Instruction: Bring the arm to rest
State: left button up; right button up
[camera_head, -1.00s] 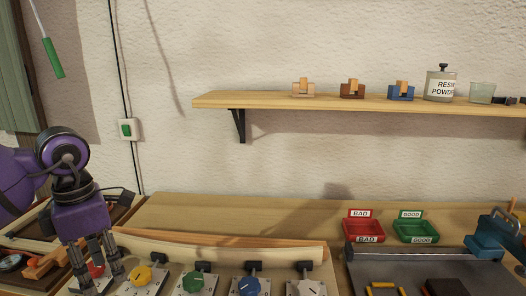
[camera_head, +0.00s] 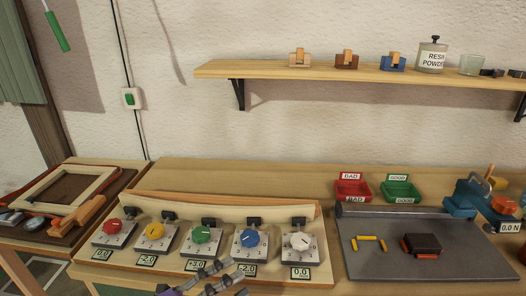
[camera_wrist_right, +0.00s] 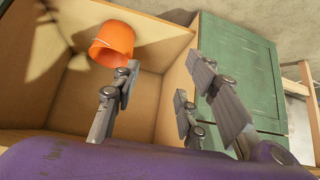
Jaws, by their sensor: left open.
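My left gripper (camera_head: 236,268) is at the bottom edge of the head view, its fingers apart and empty. It is in front of the knob board (camera_head: 130,262), overlapping its front edge near the blue knob (camera_head: 249,238); I cannot tell whether it touches. My right gripper (camera_wrist_right: 163,82) shows in the right wrist view with its fingers spread and nothing between them. Below it are an open wooden compartment (camera_wrist_right: 150,108) and an orange bucket (camera_wrist_right: 112,44). The rest of both arms is mostly out of view.
The board carries red (camera_head: 113,226), yellow (camera_head: 155,231), green (camera_head: 202,235) and white (camera_head: 300,241) knobs. A grey mat (camera_head: 460,258), red tray (camera_head: 352,190) and green tray (camera_head: 400,192) are at right. A wooden frame (camera_head: 62,190) lies left. A green cabinet (camera_wrist_right: 245,70) stands beside the compartment.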

pick_arm(q)
jog(key=s+a+f+n+t+y, duration=0.2)
jog(key=a+f+n+t+y, duration=0.5)
jog(key=n, duration=0.6)
jog(key=s+a+f+n+g+y, duration=0.2)
jog(key=s+f+n+g+y, duration=0.1)
jog(key=s+f, duration=0.3)
jog(key=s+a+f+n+g+y+p, duration=0.1)
jog(key=s+a+f+n+g+y, duration=0.1)
jog(key=s+f+n, duration=0.3)
jog(key=s+a+f+n+g+y+p, duration=0.1)
jog(key=s+a+f+n+g+y, duration=0.1)
jog(key=s+f, duration=0.7)
jog(key=s+n+g+y, duration=0.1)
jog(key=n+y, duration=0.1)
jog(key=n, duration=0.1)
jog(key=shift+s+f+g, duration=0.25)
jog(key=shift+s+g, duration=0.05)
jog(key=shift+g, duration=0.1)
pick_arm(e)
jog(key=r, duration=0.1)
jog(key=w+r, duration=0.1)
jog(key=r, duration=0.1)
jog(key=shift+w+a+r, duration=0.15)
jog(key=shift+w+a, duration=0.15)
jog(key=shift+w, duration=0.1)
jog(key=shift+w+r+t, duration=0.1)
jog(key=shift+w+t, duration=0.2)
jog(key=shift+w+a+r, duration=0.1)
jog(key=shift+w, duration=0.15)
